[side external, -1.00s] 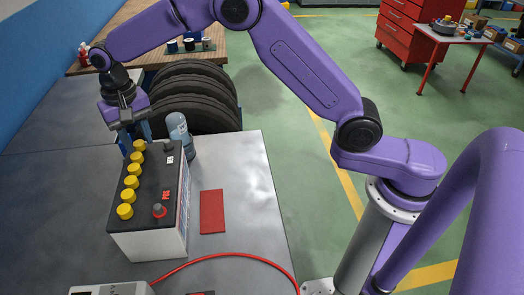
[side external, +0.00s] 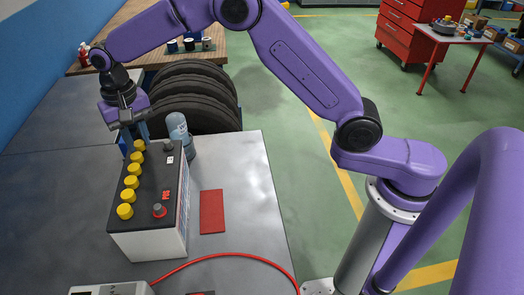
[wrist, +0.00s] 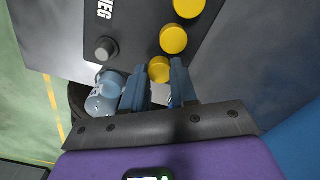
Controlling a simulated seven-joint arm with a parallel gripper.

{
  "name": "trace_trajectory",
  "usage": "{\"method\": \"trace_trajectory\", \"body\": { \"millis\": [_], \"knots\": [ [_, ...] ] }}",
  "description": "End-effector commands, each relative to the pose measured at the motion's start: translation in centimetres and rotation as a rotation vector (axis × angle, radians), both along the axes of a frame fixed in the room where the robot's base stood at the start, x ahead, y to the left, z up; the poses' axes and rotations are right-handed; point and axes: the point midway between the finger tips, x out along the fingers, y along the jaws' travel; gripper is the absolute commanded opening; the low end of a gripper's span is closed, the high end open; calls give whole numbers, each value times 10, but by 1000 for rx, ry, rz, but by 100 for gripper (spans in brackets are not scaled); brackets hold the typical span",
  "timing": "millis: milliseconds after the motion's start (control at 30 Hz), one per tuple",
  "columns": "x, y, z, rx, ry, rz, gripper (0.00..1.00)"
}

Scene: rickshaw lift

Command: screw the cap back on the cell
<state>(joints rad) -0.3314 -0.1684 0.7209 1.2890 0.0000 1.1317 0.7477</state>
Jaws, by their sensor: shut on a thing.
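The battery (side external: 150,195) is a black-topped, pale-sided box standing upright on the grey bench, with a row of yellow caps along its top. My gripper (side external: 137,140) points down over the far end of that row. In the wrist view its two blue fingers (wrist: 158,72) are shut on the end yellow cap (wrist: 159,69), one on each side. That cap (side external: 139,146) also shows at the far end in the side view. Neighbouring yellow caps (wrist: 173,39) sit free of the fingers. The cap's underside and the cell opening are hidden, so I cannot tell how it is seated.
A blue-grey bottle (side external: 178,135) stands close beside the battery's far corner. A grey terminal post (wrist: 106,48) and a red one (side external: 159,210) rise from the battery top. A red mat (side external: 212,211) and red cable (side external: 225,255) lie on the bench (side external: 245,185). Tyres (side external: 195,95) stand behind.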

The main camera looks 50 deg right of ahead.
Motion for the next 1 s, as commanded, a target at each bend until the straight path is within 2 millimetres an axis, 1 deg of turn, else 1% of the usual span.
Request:
{"method": "trace_trajectory", "body": {
  "millis": [167,800,900,1000],
  "knots": [
    [0,0,0,0,0,-161,8],
    [0,0,-1,0,0,-901,8],
    [0,0,-1,0,0,-1003,8],
    [0,0,-1,0,0,-1068,8]
  ]
}}
